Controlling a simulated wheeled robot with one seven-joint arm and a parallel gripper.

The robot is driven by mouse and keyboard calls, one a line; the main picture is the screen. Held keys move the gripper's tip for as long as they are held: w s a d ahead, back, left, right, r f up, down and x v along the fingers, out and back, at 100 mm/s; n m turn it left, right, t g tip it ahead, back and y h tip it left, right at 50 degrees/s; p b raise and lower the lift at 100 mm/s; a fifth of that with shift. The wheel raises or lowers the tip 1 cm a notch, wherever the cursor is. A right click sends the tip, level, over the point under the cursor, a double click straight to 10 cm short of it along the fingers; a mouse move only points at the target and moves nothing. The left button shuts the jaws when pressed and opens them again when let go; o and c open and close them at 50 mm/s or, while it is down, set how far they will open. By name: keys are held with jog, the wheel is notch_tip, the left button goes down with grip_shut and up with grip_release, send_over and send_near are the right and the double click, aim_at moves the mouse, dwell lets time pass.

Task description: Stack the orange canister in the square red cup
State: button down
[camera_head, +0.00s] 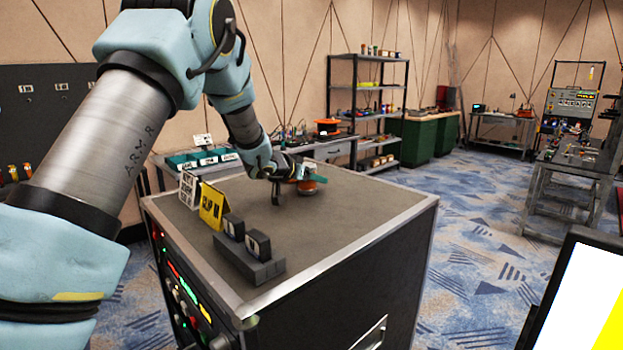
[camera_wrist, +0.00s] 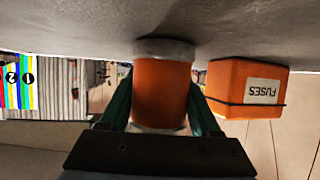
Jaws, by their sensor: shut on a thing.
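The orange canister (camera_wrist: 161,92) has pale metal-looking bands at both ends. It stands between the two teal fingers of my gripper (camera_wrist: 160,104), which are shut on it. In the wrist view, which looks upside down, its end meets or nearly meets the grey tabletop. A squarish orange-red container (camera_wrist: 232,84) labelled FUSES, with a dark band, stands close beside the canister on the right. It looks like the square red cup, but its opening is hidden. In the head view, my gripper (camera_head: 312,181) is low over the cabinet top, and the canister (camera_head: 309,187) is partly covered.
The grey cabinet top (camera_head: 340,205) has clear room in front and to the right. A yellow sign (camera_head: 212,206), a white sign (camera_head: 188,190) and a dark block with two small switches (camera_head: 248,260) stand on its left side. Shelves (camera_head: 368,100) and benches lie beyond.

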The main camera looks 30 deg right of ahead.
jog(key=shift+f, duration=0.15)
jog(key=shift+c, duration=0.5)
grip_release()
